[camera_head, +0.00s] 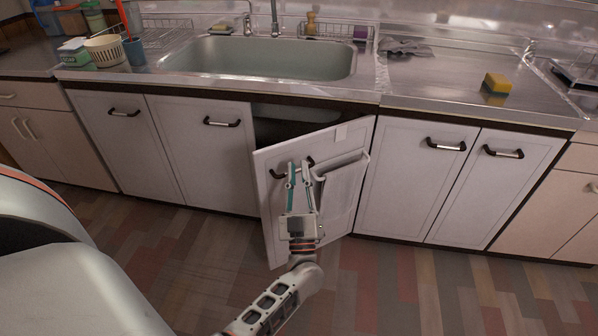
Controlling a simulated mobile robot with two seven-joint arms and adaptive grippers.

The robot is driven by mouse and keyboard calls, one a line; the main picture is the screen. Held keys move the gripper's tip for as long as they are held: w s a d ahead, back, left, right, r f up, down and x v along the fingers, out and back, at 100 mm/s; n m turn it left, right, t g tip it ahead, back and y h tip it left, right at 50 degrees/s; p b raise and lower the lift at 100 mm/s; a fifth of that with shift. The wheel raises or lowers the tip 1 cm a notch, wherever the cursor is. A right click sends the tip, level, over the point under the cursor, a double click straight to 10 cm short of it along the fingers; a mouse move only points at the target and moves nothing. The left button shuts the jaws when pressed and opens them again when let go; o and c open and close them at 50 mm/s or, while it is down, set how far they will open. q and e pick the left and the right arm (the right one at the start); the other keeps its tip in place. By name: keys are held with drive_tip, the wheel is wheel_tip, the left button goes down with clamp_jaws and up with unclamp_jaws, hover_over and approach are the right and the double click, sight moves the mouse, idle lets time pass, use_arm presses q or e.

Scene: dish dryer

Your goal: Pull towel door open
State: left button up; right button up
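The towel door (338,191) is the white cabinet door under the sink, hinged on its right side. It stands partly open, swung out toward me, with a dark gap at its left. A towel bar (342,165) is mounted on its face, right of a dark handle (277,174). My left gripper (298,169) is at this handle, with its two fingers apart and their tips over the handle. I cannot tell whether the fingers touch it. My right gripper is not in view.
Closed cabinet doors flank the open one on the left (204,155) and right (412,180). Above is a steel counter with a sink (262,58), a sponge (497,83), a cloth (405,47) and a basket (104,50). The wood floor (420,290) is clear.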

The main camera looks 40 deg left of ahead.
use_arm(q)
drive_tip(key=r+m+t+h, duration=0.1)
drive_tip(key=m+t+h, duration=0.35)
drive_tip(key=m, duration=0.65)
drive_tip(key=m+g+h+p, duration=0.15)
drive_tip(key=m+h, duration=1.15)
drive_tip(key=m, duration=1.4)
approach(299, 169)
drive_tip(key=w, duration=0.3)
drive_tip(key=shift+g, duration=0.4)
drive_tip(key=x, duration=0.7)
drive_tip(key=shift+r, duration=0.25)
drive_tip(key=shift+w+r, duration=0.1)
drive_tip(key=shift+w, duration=0.1)
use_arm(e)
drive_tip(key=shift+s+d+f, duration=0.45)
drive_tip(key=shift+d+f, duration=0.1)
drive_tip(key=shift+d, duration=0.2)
use_arm(q)
clamp_jaws()
